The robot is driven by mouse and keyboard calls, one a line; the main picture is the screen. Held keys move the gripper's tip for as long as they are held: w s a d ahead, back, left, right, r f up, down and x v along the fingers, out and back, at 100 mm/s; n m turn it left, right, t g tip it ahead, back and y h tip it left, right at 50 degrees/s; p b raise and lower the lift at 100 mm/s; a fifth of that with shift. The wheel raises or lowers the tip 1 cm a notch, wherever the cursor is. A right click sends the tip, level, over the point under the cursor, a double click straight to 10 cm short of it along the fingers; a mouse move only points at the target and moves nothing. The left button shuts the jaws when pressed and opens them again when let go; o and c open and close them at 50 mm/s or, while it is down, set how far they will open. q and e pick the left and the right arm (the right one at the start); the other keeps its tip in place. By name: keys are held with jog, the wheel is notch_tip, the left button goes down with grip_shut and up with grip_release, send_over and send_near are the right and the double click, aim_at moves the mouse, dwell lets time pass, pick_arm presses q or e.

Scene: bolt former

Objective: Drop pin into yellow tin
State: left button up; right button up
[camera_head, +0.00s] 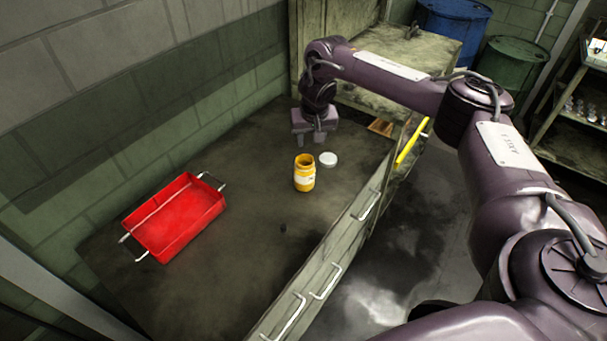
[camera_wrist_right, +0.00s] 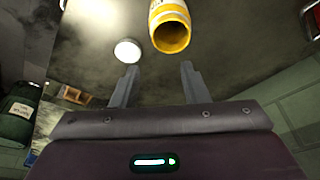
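The yellow tin (camera_head: 304,174) stands upright and open on the dark bench top, with a pale label. It also shows in the wrist view (camera_wrist_right: 170,27), its dark mouth facing the camera. A round white lid (camera_head: 328,159) lies beside it and also shows in the wrist view (camera_wrist_right: 127,51). My right gripper (camera_head: 317,141) is just behind the tin and lid, pointing down. In the wrist view its two fingers (camera_wrist_right: 158,80) are apart with nothing between them. A small dark object (camera_head: 283,228) lies on the bench; I cannot tell whether it is the pin. My left gripper is out of view.
A red tray (camera_head: 176,216) with metal handles sits at the left by the brick wall. A small wooden piece (camera_head: 380,127) and a yellow bar (camera_head: 411,143) are near the bench's right edge. A cabinet stands behind. The bench middle is mostly clear.

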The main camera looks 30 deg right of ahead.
jog(key=v, duration=0.7)
jog(key=shift+s+r+p, duration=0.15)
jog(key=shift+r+p, duration=0.25)
jog(key=shift+f, duration=0.1)
